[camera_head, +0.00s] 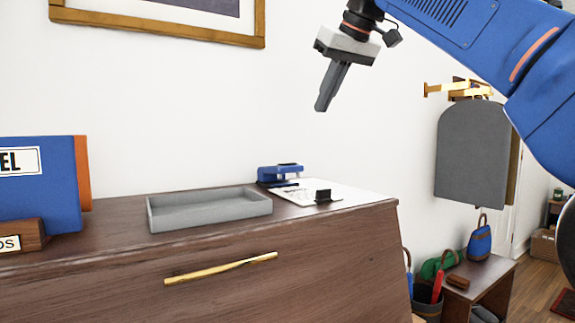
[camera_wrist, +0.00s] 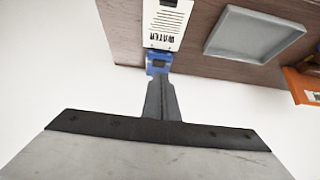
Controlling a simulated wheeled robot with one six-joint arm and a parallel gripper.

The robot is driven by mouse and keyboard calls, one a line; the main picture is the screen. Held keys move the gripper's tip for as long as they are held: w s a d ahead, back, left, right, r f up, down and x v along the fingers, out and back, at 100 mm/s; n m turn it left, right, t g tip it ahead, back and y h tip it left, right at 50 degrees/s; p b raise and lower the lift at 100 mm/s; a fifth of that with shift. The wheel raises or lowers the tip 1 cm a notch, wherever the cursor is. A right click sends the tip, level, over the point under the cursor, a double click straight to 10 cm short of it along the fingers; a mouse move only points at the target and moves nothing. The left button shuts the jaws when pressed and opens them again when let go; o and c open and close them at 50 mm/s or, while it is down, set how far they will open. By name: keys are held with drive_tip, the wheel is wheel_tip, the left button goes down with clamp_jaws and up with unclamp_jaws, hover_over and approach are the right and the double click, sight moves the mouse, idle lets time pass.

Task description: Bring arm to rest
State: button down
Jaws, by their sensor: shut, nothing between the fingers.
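My gripper (camera_head: 322,105) hangs in the air above the wooden dresser (camera_head: 330,250) in the head view, pointing down and slightly left. Its fingers are together with nothing between them. My blue arm reaches in from the upper right. In the wrist view my gripper (camera_wrist: 160,85) is also shut, its tips overlapping a blue object in the background. It touches nothing in the head view.
On the dresser are a grey tray (camera_head: 210,210), a blue stapler-like object (camera_head: 278,175), a white sheet (camera_head: 345,195) with a small black item, and a blue binder (camera_head: 45,190). A picture frame (camera_head: 160,32) hangs on the wall. A grey rounded panel (camera_head: 472,155) hangs at right.

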drive_tip(key=s+d+f+m+h, duration=0.1)
drive_tip(key=s+d+f, duration=0.7)
drive_tip(key=f, duration=1)
drive_tip(key=s+d+f+m+g+h, duration=0.1)
drive_tip(key=s+d+f+m, duration=0.2)
drive_tip(key=s+d+f, duration=0.5)
drive_tip(key=s+d+f+m+h, duration=0.2)
drive_tip(key=s+d+f, duration=0.6)
drive_tip(key=f, duration=2.1)
drive_tip(key=s, duration=0.4)
drive_tip(key=shift+d+f+m, duration=0.25)
drive_tip(key=shift+f+m, duration=0.1)
drive_tip(key=shift+m, duration=0.05)
